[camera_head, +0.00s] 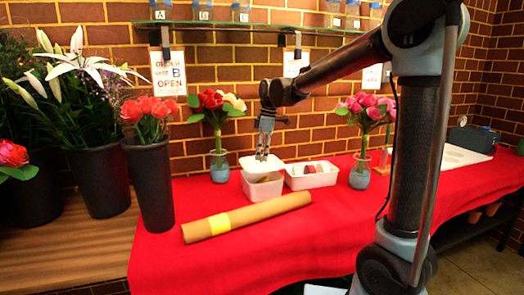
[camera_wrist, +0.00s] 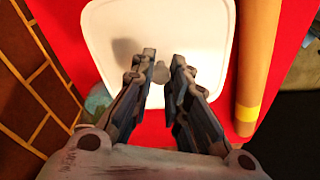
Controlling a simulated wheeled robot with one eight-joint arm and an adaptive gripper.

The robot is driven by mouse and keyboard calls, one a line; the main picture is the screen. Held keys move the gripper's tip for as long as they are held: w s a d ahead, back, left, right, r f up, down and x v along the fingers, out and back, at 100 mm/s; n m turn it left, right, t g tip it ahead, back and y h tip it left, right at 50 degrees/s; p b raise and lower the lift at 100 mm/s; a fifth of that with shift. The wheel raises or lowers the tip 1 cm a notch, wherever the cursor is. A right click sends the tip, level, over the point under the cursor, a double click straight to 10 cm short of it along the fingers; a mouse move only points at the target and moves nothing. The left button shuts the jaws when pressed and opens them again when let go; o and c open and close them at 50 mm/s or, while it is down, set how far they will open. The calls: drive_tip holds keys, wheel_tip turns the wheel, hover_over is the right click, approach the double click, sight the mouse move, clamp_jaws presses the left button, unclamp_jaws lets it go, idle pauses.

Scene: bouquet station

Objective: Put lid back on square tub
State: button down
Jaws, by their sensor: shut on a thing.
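The white lid (camera_head: 261,165) is a flat plate with rounded corners, and it fills much of the wrist view (camera_wrist: 115,30). My gripper (camera_head: 262,157) points down at it; in the wrist view the fingertips (camera_wrist: 164,70) are close together around a small grey knob at its middle. The lid is over the white square tub (camera_head: 262,192) in the head view. A brownish strip shows between lid and tub wall, so the lid seems a little above the rim. The wrist view hides the tub under the lid.
A second white tub (camera_head: 312,180), open with reddish things inside, stands close on the right. A cardboard tube (camera_head: 247,216) with a yellow band lies in front. Vases with roses (camera_head: 219,167) and with pink flowers (camera_head: 360,171) flank the tubs. The red cloth (camera_head: 230,262) is clear in front.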

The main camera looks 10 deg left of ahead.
sight(262, 162)
drive_tip(key=shift+f, duration=1.95)
drive_tip(key=shift+f, duration=0.15)
idle(0.8)
drive_tip(key=c, duration=1)
unclamp_jaws()
drive_tip(key=shift+r, duration=3.5)
